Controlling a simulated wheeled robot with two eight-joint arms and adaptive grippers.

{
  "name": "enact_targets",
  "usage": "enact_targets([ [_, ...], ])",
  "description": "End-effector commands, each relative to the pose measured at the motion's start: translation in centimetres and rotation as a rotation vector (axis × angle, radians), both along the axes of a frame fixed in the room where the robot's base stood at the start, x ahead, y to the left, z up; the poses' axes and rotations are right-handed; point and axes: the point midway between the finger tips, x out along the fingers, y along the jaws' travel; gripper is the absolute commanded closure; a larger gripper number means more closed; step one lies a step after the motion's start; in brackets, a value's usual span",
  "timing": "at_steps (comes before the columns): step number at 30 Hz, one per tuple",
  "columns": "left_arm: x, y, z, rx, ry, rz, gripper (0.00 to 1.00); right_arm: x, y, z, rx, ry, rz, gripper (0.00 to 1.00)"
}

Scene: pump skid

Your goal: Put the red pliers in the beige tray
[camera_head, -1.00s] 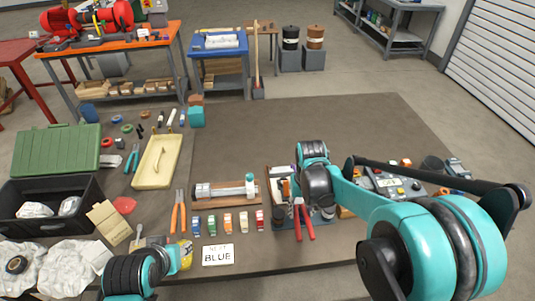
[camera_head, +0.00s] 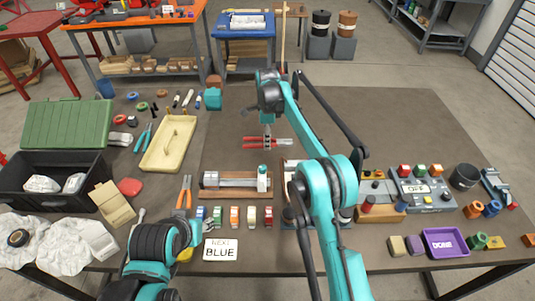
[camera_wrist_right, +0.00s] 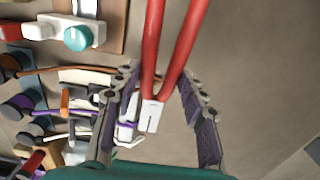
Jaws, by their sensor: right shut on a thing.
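The red pliers (camera_head: 280,142) are in the right gripper (camera_head: 267,129), out over the middle of the table in the head view. In the right wrist view the right gripper (camera_wrist_right: 160,82) has its fingers on both sides of the red pliers (camera_wrist_right: 168,40), whose red handles point away up the picture. The beige tray (camera_head: 156,158) lies left of them, apart from the gripper, with a small beige item in it. My left arm shows at the bottom left; its gripper cannot be made out.
Teal pliers (camera_head: 143,138) lie left of the tray and orange pliers (camera_head: 185,192) below it. A wooden fixture with a cylinder (camera_head: 235,180) stands below the held pliers. A black crate (camera_head: 50,182) is at the left. The table right of the tray is largely clear.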

Motion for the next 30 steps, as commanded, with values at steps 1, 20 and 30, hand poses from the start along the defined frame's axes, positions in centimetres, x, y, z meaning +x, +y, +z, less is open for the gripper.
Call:
enact_targets([
  [1, 0.0, 0.0, -0.6, 0.0, 0.0, 0.0, 0.6, 0.0, 0.0, -1.1, 0.0, 0.0, -0.001, 0.81],
  [20, 0.0, 0.0, -3.8, 0.0, 0.0, 0.0, 0.6, -0.1, 0.0, -9.1, 0.0, 0.0, 0.002, 0.81],
  [30, 0.0, 0.0, -3.8, 0.0, 0.0, 0.0, 0.6, 0.0, 0.0, -9.3, 0.0, 0.0, 0.003, 0.48],
])
